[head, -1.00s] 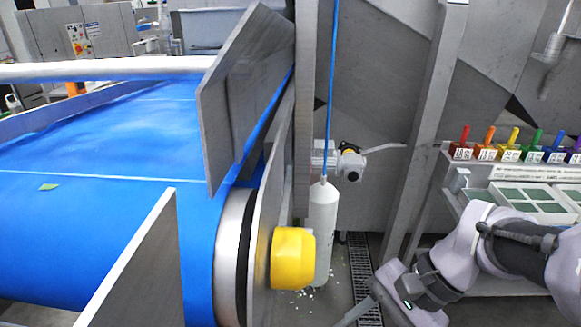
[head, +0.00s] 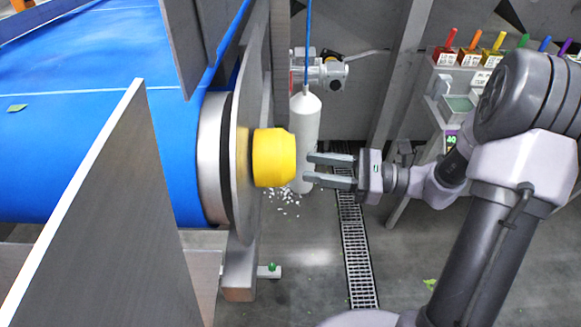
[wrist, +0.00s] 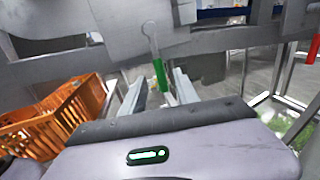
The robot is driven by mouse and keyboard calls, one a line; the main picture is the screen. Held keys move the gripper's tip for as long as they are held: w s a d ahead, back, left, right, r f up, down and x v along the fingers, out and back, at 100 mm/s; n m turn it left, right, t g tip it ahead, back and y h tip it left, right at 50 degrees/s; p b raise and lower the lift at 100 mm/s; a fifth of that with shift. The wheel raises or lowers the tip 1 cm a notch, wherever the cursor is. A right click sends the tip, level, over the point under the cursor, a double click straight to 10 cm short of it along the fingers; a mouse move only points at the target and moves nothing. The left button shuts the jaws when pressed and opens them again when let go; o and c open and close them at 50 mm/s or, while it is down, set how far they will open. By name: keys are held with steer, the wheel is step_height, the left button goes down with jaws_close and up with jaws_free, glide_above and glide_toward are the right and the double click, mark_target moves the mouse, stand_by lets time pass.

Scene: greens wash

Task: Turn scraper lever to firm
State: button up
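A lever with a green grip (wrist: 160,75) and a thin grey stem hangs near a grey beam in the wrist view; it looks like the scraper lever. It is slightly tilted and appears between my fingers, but I cannot tell whether they reach around it. My gripper (head: 309,168) is open in the head view, its fingers pointing left toward the yellow roller end cap (head: 273,157) with a gap. In the wrist view my gripper (wrist: 159,77) also shows two parted fingers. I cannot make out the lever or any firm marking in the head view.
The blue belt (head: 70,80) and grey guard plates fill the left. A white cylinder (head: 305,130) hangs on a blue cord behind my gripper. A floor drain (head: 355,250) runs below. Orange crates (wrist: 50,115) stand left in the wrist view.

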mark_target(291, 178)
steer(key=b+x, duration=0.1)
steer(key=x, duration=0.5)
jaws_close()
stand_by(1.2)
